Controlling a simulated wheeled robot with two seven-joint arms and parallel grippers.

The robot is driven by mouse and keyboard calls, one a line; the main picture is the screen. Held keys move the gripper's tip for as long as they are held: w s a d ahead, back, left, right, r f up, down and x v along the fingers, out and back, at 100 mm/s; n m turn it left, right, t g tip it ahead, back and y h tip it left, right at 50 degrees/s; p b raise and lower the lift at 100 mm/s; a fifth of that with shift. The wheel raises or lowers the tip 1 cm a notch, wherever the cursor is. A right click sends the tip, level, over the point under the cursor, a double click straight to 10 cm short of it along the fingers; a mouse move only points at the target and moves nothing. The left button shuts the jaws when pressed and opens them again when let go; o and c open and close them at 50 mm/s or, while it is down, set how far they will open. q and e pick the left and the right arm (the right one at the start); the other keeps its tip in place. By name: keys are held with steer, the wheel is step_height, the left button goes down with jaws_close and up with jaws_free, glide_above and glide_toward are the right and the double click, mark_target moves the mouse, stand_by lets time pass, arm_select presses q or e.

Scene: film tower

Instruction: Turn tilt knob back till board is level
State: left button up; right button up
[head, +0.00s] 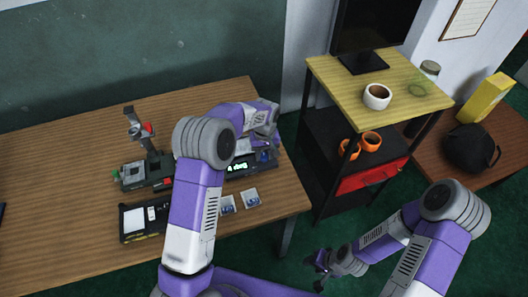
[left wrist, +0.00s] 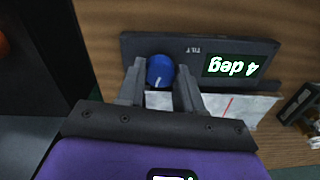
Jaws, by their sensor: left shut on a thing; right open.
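The blue tilt knob (left wrist: 160,71) with a white pointer line sits on a dark panel marked TILT. In the left wrist view my left gripper (left wrist: 159,78) is shut on it, one finger on each side. The panel's green display (left wrist: 232,66) reads 4 deg, upside down in that view. In the head view the display (head: 237,167) shows beside my left arm, and the knob (head: 264,156) is small near my left gripper (head: 262,148). A pale board (left wrist: 235,106) with a red line lies beside the panel. My right gripper (head: 320,262) is open and empty, low beside the table.
On the wooden table (head: 60,150) stand a small device with a post (head: 147,170) and a black-framed white pad (head: 135,220). Two small cards (head: 250,197) lie near the table's right edge. A shelf with a mug (head: 377,96) and orange cups (head: 371,142) stands to the right.

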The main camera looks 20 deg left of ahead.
mark_target(265, 156)
arm_select(q)
steer(key=shift+n+p, duration=0.45)
steer(key=shift+n, duration=1.25)
steer(key=o, duration=1)
steer(key=shift+o, duration=0.2)
steer(key=shift+r, duration=0.1)
step_height(265, 156, up, 7)
steer(key=shift+r+p, duration=0.2)
steer(key=shift+p, duration=0.7)
